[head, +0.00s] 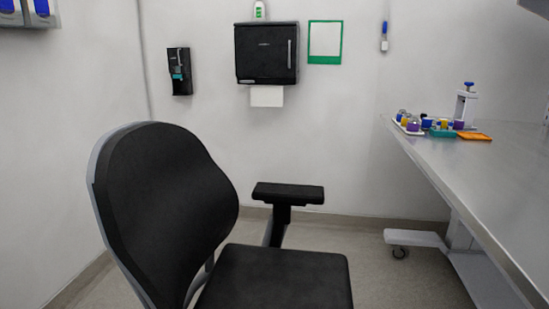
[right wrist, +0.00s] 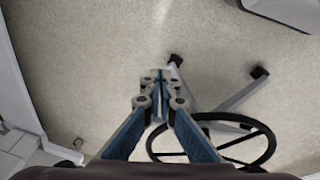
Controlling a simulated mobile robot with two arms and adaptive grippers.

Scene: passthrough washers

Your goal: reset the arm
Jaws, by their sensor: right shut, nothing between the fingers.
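My right gripper (right wrist: 159,90) shows in the right wrist view, pointing down over the floor. Its two blue-and-grey fingers meet at the tips, and nothing is between them. Below it are the legs and foot ring (right wrist: 262,150) of a chair, apart from the fingers as far as I can tell. Neither gripper shows in the head view, and my left gripper is in no view.
A black office chair (head: 165,210) stands close in front, left of centre. A metal table (head: 470,165) runs along the right, with a tray of colourful items (head: 410,127) and an orange tray (head: 474,136) at its far end. Bare floor (head: 345,255) lies between chair and table.

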